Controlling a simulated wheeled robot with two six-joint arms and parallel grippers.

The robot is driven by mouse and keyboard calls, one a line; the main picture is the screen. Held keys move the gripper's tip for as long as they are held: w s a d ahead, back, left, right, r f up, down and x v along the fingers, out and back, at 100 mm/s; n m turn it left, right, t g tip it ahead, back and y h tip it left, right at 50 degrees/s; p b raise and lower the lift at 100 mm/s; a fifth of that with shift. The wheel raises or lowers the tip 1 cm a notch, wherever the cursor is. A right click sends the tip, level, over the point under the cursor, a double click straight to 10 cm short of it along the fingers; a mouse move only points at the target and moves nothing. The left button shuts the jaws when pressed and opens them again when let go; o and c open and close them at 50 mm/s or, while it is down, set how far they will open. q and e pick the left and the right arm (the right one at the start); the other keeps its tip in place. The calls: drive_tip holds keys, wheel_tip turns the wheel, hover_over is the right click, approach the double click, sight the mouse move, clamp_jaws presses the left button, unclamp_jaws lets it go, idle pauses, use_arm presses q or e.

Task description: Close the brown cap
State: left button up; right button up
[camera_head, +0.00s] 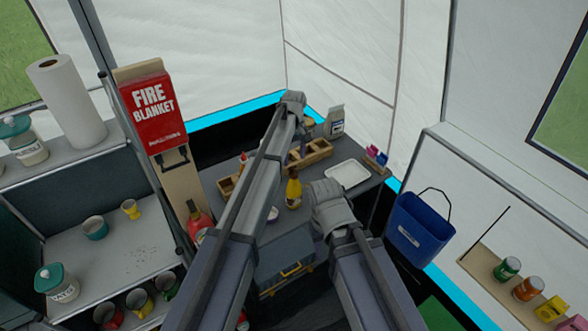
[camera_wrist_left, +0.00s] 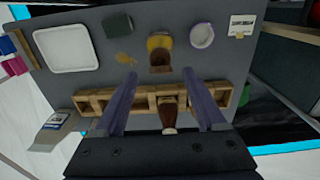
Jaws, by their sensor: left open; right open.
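A yellow bottle (camera_head: 294,192) with a brown cap (camera_head: 293,173) stands upright on the grey worktop. In the left wrist view the yellow bottle (camera_wrist_left: 159,42) and its brown cap (camera_wrist_left: 160,62) are seen from above, just beyond the gap between my left fingertips. Whether the cap is fully seated is too small to tell. My left gripper (camera_wrist_left: 160,74) is open and empty above the worktop; in the head view (camera_head: 305,132) it is behind the bottle, near the wooden rack. My right gripper (camera_head: 327,192) is right of the bottle, its fingers largely hidden by its wrist.
A wooden rack (camera_wrist_left: 90,102) lies below my left fingers and holds a dark red-brown bottle (camera_wrist_left: 168,112). A white tray (camera_head: 348,174) and a white bowl (camera_wrist_left: 202,36) are on the worktop. A blue bucket (camera_head: 420,228) hangs at the right.

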sight(294, 166)
use_arm(q)
wheel_tip(294, 166, down, 4)
drive_tip(key=b, duration=0.2)
drive_tip(key=shift+r+b, duration=0.2)
drive_tip(key=shift+b, duration=0.1)
clamp_jaws()
idle(0.3)
